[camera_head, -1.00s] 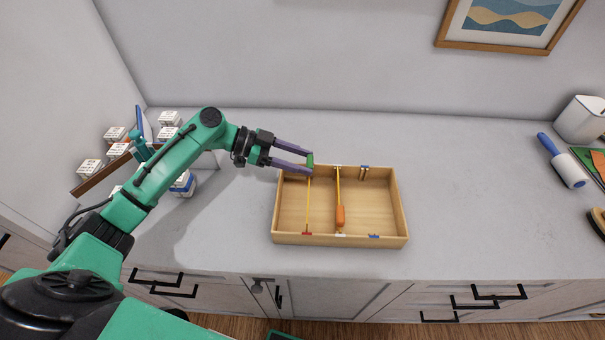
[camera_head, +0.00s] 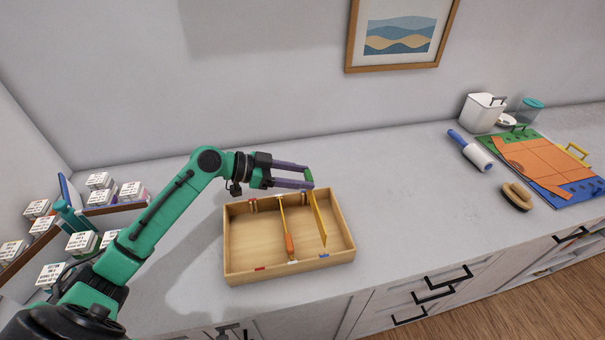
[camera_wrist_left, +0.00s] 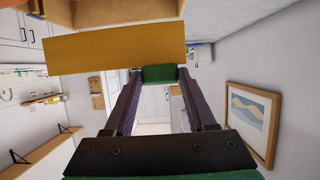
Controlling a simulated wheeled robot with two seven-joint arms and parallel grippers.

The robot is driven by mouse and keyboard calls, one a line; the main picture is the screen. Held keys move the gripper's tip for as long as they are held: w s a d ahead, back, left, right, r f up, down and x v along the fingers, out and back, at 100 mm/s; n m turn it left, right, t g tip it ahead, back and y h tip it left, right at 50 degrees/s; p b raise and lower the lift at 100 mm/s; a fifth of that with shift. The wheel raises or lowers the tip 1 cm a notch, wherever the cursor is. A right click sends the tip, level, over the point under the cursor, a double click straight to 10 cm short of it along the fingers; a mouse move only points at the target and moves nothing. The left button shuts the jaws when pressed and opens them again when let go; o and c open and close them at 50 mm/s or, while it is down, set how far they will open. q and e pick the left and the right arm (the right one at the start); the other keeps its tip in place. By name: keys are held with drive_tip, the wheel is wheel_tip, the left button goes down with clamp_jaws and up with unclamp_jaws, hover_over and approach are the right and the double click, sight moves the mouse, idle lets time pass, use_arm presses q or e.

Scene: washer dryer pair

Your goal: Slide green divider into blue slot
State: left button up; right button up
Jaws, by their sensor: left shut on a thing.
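The wooden box (camera_head: 246,277) stands on the counter, with red (camera_head: 260,268), white (camera_head: 293,261) and blue (camera_head: 323,255) marks along its near wall. My left gripper (camera_head: 308,177) is shut on the green grip (camera_head: 309,173) of the divider, at the box's far right side. The divider's yellow board (camera_head: 318,219) runs toward the blue mark, over the right part of the box. In the left wrist view the board (camera_wrist_left: 115,55) lies across, beyond the green grip (camera_wrist_left: 160,74). I cannot tell whether its lower edge is in the slot. My right gripper is out of view.
A second divider with an orange grip (camera_head: 289,245) stands in the box's middle, by the white mark. Small labelled boxes (camera_head: 100,181) stand at left. A lint roller (camera_head: 470,150), brush (camera_head: 517,196) and coloured board (camera_head: 541,165) lie at right. Counter between is clear.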

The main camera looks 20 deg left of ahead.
use_arm(q)
drive_tip(key=f, duration=0.2)
drive_tip(key=b, duration=0.6)
hover_over(300, 215)
drive_tip(key=shift+f, duration=2.9)
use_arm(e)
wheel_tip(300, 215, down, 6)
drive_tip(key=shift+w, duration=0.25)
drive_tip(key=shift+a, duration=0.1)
use_arm(q)
drive_tip(key=o, duration=1.4)
drive_tip(key=shift+r+p, duration=2.45)
drive_tip(key=shift+r, duration=1.15)
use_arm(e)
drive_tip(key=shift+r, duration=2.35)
